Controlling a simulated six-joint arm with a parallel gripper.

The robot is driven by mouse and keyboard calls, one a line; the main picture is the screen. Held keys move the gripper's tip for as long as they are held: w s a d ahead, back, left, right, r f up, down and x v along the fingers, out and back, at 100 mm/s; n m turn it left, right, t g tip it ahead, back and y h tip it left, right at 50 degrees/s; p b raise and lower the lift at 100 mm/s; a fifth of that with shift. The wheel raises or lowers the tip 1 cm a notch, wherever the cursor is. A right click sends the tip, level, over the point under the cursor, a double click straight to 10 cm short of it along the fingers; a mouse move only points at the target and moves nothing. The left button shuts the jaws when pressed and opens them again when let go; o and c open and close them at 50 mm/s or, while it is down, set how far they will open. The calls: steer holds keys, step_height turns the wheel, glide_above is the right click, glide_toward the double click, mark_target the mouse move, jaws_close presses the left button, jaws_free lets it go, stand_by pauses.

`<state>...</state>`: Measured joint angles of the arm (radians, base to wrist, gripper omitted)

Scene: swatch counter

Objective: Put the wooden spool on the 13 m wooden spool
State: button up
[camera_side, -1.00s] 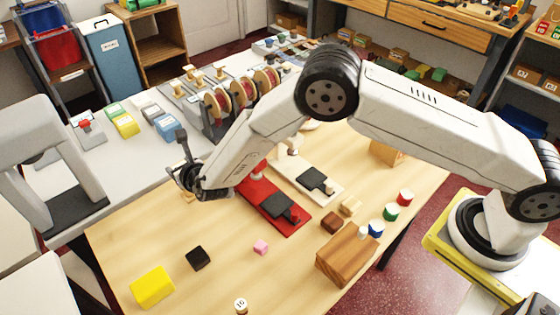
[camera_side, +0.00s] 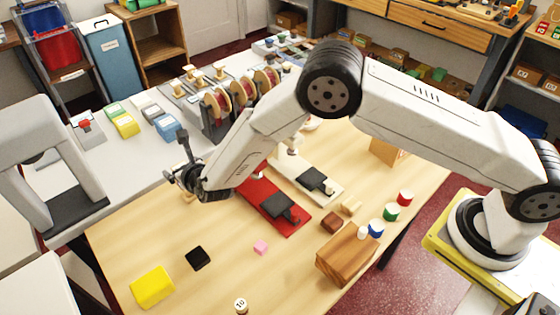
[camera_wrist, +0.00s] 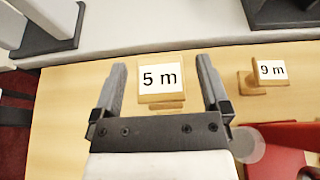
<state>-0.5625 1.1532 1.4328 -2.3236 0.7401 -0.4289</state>
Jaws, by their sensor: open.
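My gripper (camera_wrist: 162,65) is open and empty, with a wooden piece labelled "5 m" (camera_wrist: 161,97) beyond and between its fingers in the wrist view. A second wooden piece labelled "9 m" (camera_wrist: 262,84) stands to the right, outside the fingers. In the side view my gripper (camera_side: 177,158) is over the left edge of the wooden table, above a small, partly hidden wooden piece (camera_side: 188,197). A small round wooden spool (camera_side: 240,305) with a numbered top stands at the table's front edge; its number looks like 10. I cannot make out a 13 m label in either view.
A red tool (camera_side: 276,206) and a white one lie mid-table. A wooden block (camera_side: 343,262) and colored spools are at right. A grey machine stands left.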

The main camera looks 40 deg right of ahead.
steer(key=v, duration=1.1)
steer(key=shift+d, duration=0.1)
stand_by(0.6)
steer(key=s+d+r+m+g+h, duration=0.2)
steer(key=s+d+m+g, duration=0.35)
steer(key=d+m, duration=0.55)
steer(key=s+d+r+m+g+h, duration=0.2)
steer(key=s+d+m+g, duration=0.35)
steer(key=d+m, duration=0.55)
steer(key=s+d+r+m+y, duration=0.3)
steer(key=s+m, duration=0.7)
steer(key=m, duration=0.4)
steer(key=shift+d+y, duration=0.5)
steer(key=shift+d, duration=0.4)
steer(key=shift+r, duration=0.1)
